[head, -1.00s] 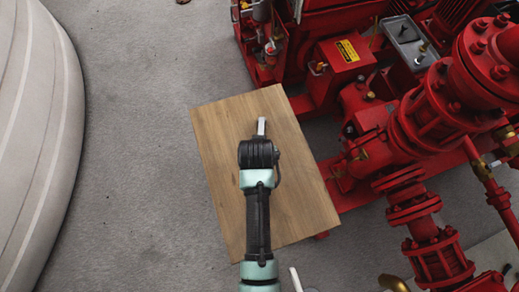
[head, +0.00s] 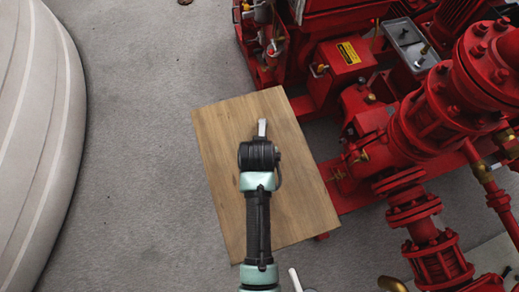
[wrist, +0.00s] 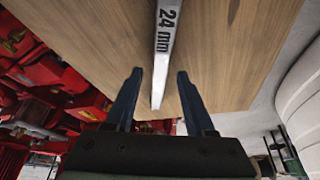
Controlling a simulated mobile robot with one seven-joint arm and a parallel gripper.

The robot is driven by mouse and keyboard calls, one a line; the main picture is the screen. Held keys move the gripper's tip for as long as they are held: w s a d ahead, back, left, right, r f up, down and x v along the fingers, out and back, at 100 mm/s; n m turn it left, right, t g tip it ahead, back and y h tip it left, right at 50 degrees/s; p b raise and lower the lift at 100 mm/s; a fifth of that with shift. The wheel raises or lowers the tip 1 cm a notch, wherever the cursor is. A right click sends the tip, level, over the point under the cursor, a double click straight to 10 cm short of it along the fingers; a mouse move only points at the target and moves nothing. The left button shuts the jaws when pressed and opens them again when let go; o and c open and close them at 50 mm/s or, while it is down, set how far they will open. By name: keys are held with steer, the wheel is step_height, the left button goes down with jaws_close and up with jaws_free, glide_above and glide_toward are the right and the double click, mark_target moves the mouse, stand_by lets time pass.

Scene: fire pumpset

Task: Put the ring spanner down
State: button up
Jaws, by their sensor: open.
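The ring spanner (wrist: 165,50) is a flat silver bar marked "24 mm". In the wrist view it runs from the top edge down between the two fingers of my gripper (wrist: 160,73), with a gap on each side. The fingers stand apart and open. The spanner appears to lie on the wooden board (wrist: 235,60). In the head view one bright end of the spanner (head: 262,127) shows on the board (head: 225,130), just past my wrist. The rest of it and my fingers are hidden under my arm there.
A red pumpset (head: 420,120) with pipes and flanges stands close to the right of the board. Grey floor (head: 140,130) is clear to the left, up to a large pale rounded body (head: 40,130) at the far left.

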steer(key=p+v, duration=0.2)
steer(key=v, duration=0.8)
steer(key=shift+r+p, duration=0.3)
steer(key=shift+r, duration=0.1)
steer(key=shift+s, duration=0.15)
